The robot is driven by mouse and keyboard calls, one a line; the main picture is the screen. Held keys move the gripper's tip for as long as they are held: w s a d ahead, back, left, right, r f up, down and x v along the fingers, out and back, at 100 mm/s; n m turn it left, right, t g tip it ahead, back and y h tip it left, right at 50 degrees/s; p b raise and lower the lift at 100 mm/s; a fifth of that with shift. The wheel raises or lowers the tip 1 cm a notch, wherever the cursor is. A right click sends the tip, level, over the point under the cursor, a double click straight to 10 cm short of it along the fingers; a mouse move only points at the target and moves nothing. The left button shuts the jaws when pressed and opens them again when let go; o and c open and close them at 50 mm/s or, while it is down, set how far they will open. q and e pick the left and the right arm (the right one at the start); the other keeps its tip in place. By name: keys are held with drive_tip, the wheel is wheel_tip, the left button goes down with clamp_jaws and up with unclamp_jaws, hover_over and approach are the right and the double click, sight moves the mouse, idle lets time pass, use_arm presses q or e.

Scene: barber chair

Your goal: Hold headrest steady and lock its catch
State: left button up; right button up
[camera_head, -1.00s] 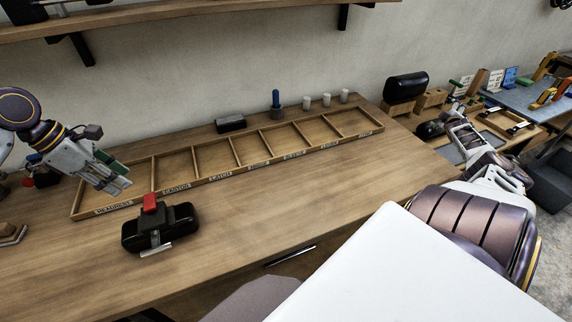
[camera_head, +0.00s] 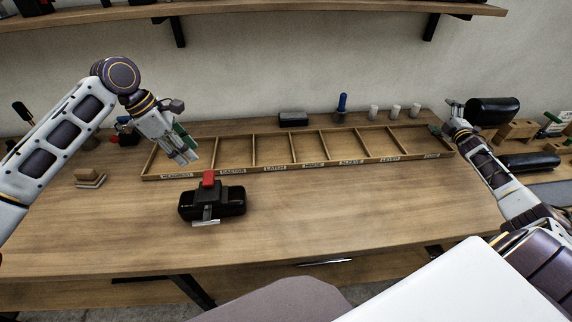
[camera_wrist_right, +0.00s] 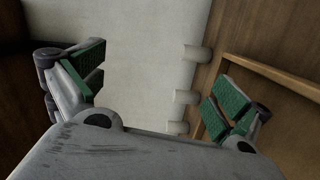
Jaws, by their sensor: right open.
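The black headrest (camera_head: 212,203) lies on the wooden bench, with a red catch (camera_head: 208,179) upright at its top and a metal stem and plate (camera_head: 208,217) at its front. My left gripper (camera_head: 187,157) hangs above the bench, behind and slightly left of the headrest, apart from it. Its fingers point down and right; their gap is unclear. My right gripper (camera_head: 449,113) is at the right end of the bench, far from the headrest. It is open and empty in the right wrist view (camera_wrist_right: 160,95), with green pads wide apart.
A shallow divided tray (camera_head: 300,172) with labels runs along the bench behind the headrest. White cylinders (camera_head: 395,111), a blue-handled tool (camera_head: 341,108) and a black block (camera_head: 293,119) stand behind it. A black roll (camera_head: 493,110) is beside my right gripper. The bench front is clear.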

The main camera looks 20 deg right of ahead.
drive_tip(key=w+a+r+n+g+y, duration=0.15)
drive_tip(key=w+a+n+y, duration=0.45)
drive_tip(key=a, duration=1)
drive_tip(key=w+a+r+n+y, duration=0.2)
drive_tip(key=w+a+n+y, duration=0.4)
drive_tip(key=a, duration=1)
drive_tip(key=w+a+r+n+g+y, duration=0.15)
drive_tip(key=w+a+n+y, duration=0.45)
drive_tip(key=a, duration=0.9)
drive_tip(key=n+g+h, duration=0.4)
drive_tip(key=n+g, duration=0.9)
drive_tip(key=n, duration=0.7)
approach(223, 201)
drive_tip(key=w, duration=0.1)
drive_tip(key=r, duration=0.1)
drive_tip(key=w, duration=0.1)
drive_tip(key=shift+w+d+r, duration=0.2)
drive_tip(key=shift+w+d, duration=0.1)
drive_tip(key=shift+w, duration=0.05)
drive_tip(key=shift+s+a+n+t+h, duration=0.25)
drive_tip(key=shift+s+n+h, duration=0.15)
drive_tip(key=shift+h, duration=0.15)
drive_tip(key=shift+s+a+n+t+h, duration=0.15)
drive_tip(key=shift+s+n+t+h, duration=0.1)
drive_tip(key=shift+s+n+h, duration=0.25)
drive_tip(key=shift+w+a+f, duration=0.1)
drive_tip(key=shift+w+f, duration=0.05)
drive_tip(key=shift+x, duration=6.75)
